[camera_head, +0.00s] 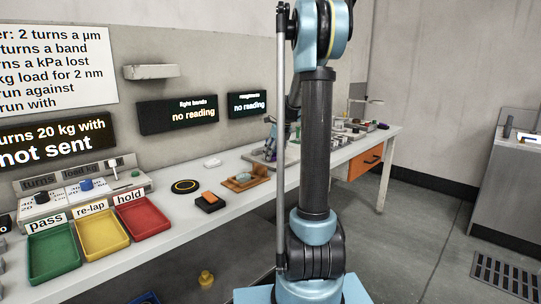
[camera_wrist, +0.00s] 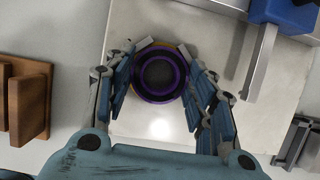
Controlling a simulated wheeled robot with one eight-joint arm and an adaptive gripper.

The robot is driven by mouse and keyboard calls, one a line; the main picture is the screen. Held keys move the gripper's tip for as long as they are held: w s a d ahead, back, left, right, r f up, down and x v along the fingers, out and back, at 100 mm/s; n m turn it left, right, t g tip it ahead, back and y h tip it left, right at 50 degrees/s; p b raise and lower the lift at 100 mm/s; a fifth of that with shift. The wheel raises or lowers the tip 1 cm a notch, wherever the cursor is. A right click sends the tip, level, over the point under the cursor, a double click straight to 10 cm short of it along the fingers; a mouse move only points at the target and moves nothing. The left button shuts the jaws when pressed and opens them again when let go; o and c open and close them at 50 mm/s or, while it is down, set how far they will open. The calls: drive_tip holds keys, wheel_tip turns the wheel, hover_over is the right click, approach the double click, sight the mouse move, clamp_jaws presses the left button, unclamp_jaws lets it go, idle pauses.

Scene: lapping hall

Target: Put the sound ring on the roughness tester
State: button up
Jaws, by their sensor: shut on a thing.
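A round dark ring (camera_wrist: 160,98) with a purple band and a thin brass-coloured edge shows in the wrist view. My gripper (camera_wrist: 162,72) has its blue-grey fingers closed on both sides of it. The ring is over a pale flat plate (camera_wrist: 160,128); I cannot tell whether it touches the plate. A blue block on a metal post (camera_wrist: 285,14) stands at the plate's upper right, and this looks like part of the roughness tester. In the head view the roughness display (camera_head: 247,104) reads "no reading". My arm hides much of that part of the bench there.
Brown wooden blocks (camera_wrist: 28,105) stand left of the plate. On the bench are green (camera_head: 54,252), yellow (camera_head: 102,235) and red (camera_head: 143,219) trays, a black disc (camera_head: 185,186), and a wooden tray (camera_head: 246,180). Small instruments crowd the bench's far end.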

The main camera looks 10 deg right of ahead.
drive_tip(key=o, duration=1.2)
drive_tip(key=shift+c, duration=0.2)
drive_tip(key=v, duration=1.2)
drive_tip(key=s+a+f+n, duration=0.2)
drive_tip(key=s+n, duration=0.4)
drive_tip(key=s, duration=0.4)
drive_tip(key=s+f+n+h, duration=0.1)
drive_tip(key=s+f+n, duration=0.5)
drive_tip(key=s, duration=0.4)
drive_tip(key=s+a+f+n+g, duration=0.1)
drive_tip(key=s+f+n, duration=0.5)
drive_tip(key=s+n, duration=0.3)
drive_tip(key=s+a+f+n+h, duration=0.1)
drive_tip(key=s+f+n, duration=0.5)
drive_tip(key=s, duration=0.5)
drive_tip(key=shift+s+f+n+h, duration=0.2)
drive_tip(key=shift+s+n+h, duration=0.1)
drive_tip(key=shift+n, duration=0.7)
